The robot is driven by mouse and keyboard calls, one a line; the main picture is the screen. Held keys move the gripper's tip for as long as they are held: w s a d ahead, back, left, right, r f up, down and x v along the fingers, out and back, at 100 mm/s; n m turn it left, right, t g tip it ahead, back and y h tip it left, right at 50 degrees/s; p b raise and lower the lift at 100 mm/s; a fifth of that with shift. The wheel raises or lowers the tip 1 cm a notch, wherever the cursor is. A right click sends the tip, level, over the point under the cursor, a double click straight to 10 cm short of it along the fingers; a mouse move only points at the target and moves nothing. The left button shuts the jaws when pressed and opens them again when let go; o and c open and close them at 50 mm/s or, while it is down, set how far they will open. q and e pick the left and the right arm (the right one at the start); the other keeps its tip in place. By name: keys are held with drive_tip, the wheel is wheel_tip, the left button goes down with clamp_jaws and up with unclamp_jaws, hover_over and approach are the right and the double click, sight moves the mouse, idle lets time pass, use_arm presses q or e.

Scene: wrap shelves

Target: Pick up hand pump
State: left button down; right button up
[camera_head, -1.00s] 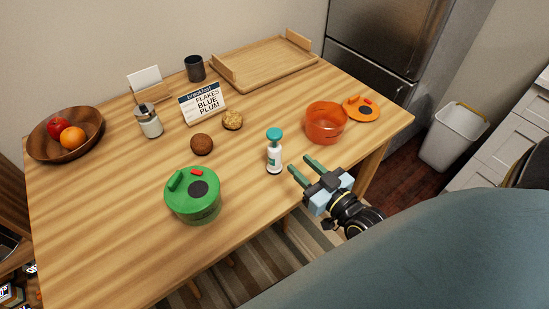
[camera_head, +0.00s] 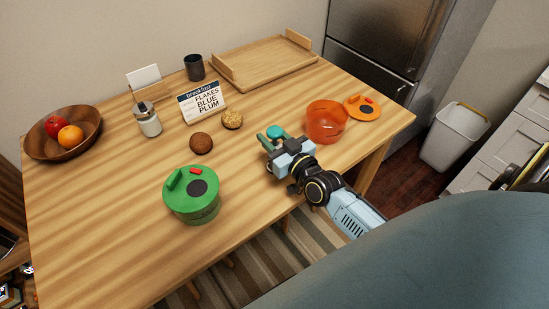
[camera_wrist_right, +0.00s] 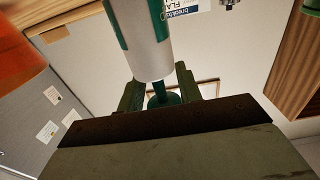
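The hand pump is a white bottle with a teal top (camera_head: 275,131). In the head view only that top shows clearly, and my right gripper hides the body. In the right wrist view the pump (camera_wrist_right: 145,45) appears upside down, its white body and teal label at the top centre. My right gripper (camera_head: 273,141) is at the pump's upper part. In the wrist view its two green fingers (camera_wrist_right: 158,90) stand apart on either side of the teal stem and head, with gaps visible. The pump appears to stand on the table. My left gripper is not in view.
A green lidded pot (camera_head: 192,205) stands left of my right arm, and an orange bowl (camera_head: 326,124) stands right of it. Two round items (camera_head: 201,143) and a breakfast sign (camera_head: 203,102) are behind. The wooden table's (camera_head: 110,220) left front is clear.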

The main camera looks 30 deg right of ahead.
drive_tip(key=shift+w, duration=0.55)
clamp_jaws()
